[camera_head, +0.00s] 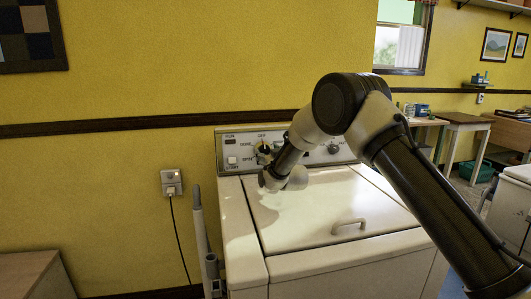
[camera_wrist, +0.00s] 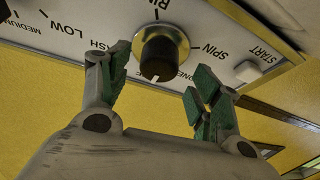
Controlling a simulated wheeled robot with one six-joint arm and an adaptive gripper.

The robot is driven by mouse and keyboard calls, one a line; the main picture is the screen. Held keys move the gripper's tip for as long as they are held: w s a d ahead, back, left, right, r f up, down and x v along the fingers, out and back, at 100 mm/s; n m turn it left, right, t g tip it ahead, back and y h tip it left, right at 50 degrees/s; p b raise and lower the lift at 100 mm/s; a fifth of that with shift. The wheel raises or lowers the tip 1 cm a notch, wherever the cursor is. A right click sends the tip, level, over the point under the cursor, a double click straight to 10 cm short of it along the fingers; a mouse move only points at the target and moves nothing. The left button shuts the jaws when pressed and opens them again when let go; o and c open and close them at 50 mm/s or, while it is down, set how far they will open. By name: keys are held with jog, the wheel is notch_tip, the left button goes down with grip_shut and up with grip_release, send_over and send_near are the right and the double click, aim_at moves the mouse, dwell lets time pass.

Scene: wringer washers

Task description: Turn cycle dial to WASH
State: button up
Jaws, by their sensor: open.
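The cycle dial (camera_wrist: 160,56) is a dark round knob on a gold ring in the wrist view, with a pale mark at its lower edge. Around it I read SPIN, part of RINSE, the ending of WASH and of DONE; the rest is cut off or hidden. My gripper (camera_wrist: 161,68) is open, with one green-padded finger on each side of the dial. I cannot tell whether either finger touches it. In the head view the dial (camera_head: 264,147) shows at the panel's left part, with my arm in front of the panel.
A START button (camera_wrist: 248,71) sits right of the dial in the wrist view. The washer's white lid (camera_head: 300,230) has a handle (camera_head: 349,226). A grey pole (camera_head: 199,230) stands at the washer's left, near a wall outlet (camera_head: 171,182). A second knob (camera_head: 333,149) is farther right.

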aim_at(264, 151)
jog(key=shift+x, duration=1.4)
jog(key=shift+d, duration=0.1)
jog(key=c, duration=1)
jog(key=shift+m+h, duration=0.3)
jog(key=shift+m, duration=0.1)
jog(key=m+h, duration=0.1)
jog(key=m, duration=0.2)
jog(key=m+t+h, duration=0.1)
jog(key=m+h, duration=0.1)
jog(key=m, duration=0.2)
jog(key=shift+a, duration=0.2)
jog(key=m+h, duration=0.1)
jog(key=m, duration=0.2)
jog(key=m+h, duration=0.2)
jog(key=m, duration=0.2)
jog(key=shift+m, duration=0.4)
